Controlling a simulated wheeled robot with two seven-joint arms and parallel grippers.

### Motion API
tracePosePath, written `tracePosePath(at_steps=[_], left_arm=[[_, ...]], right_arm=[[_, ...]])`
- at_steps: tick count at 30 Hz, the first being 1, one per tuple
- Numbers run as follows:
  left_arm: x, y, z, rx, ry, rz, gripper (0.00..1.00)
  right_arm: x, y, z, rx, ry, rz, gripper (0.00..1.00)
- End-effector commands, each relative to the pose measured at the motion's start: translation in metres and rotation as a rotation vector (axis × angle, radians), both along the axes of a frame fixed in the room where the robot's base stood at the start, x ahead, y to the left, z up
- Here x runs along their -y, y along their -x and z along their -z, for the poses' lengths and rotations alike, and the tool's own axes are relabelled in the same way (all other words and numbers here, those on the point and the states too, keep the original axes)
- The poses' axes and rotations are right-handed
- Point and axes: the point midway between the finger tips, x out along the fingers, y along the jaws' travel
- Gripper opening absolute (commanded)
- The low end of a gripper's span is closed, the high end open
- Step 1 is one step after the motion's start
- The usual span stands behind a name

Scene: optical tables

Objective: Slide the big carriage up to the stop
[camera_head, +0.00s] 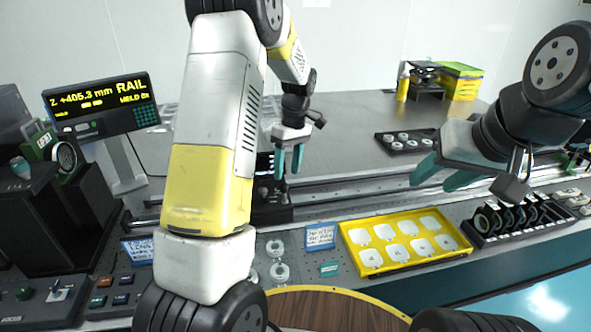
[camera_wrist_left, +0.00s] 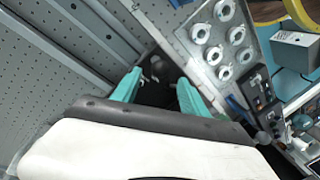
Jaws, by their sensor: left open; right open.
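The rail (camera_head: 345,187) runs across the table from left to right. A black block on it (camera_head: 272,212), which looks like the big carriage, is partly hidden behind my left arm. My left gripper (camera_head: 289,165) points down over this block with its teal fingers apart. In the left wrist view, the open fingers (camera_wrist_left: 158,92) stand on either side of a dark part (camera_wrist_left: 157,72); contact cannot be told. My right gripper (camera_head: 437,178) is open and empty above the rail on the right. I cannot pick out the stop.
A display (camera_head: 101,104) at left reads RAIL, Z +405.3 mm. A yellow tray (camera_head: 374,269) with white pieces and a black rack (camera_head: 520,219) stand in front of the rail. A black tray (camera_head: 405,142) lies behind it. The table behind is mostly clear.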

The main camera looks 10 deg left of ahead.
Motion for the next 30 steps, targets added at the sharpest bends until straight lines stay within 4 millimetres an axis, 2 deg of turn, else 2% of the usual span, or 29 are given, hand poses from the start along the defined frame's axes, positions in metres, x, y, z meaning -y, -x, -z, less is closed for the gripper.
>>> tracePosePath(at_steps=[3,6,17,20,25,30], left_arm=[[0.002,-0.003,-0.017,0.003,0.001,0.000,0.52],[0.002,-0.004,-0.024,0.001,0.001,0.000,0.52],[0.003,-0.004,-0.027,0.000,0.002,0.001,0.52],[0.002,0.000,-0.036,0.016,0.017,0.019,0.52],[0.003,0.027,-0.078,0.094,0.091,0.141,0.52],[0.004,0.072,-0.125,0.217,0.167,0.333,0.52]], right_arm=[[0.000,0.000,0.000,0.000,0.000,0.000,0.46],[0.000,0.000,0.000,0.000,0.000,0.000,0.46],[0.000,0.000,0.000,0.000,0.000,0.000,0.46],[0.000,0.000,0.000,0.000,0.000,0.000,0.46],[0.000,0.000,0.000,0.000,0.000,0.000,0.46],[0.000,0.000,0.000,0.000,0.000,0.000,0.46]])
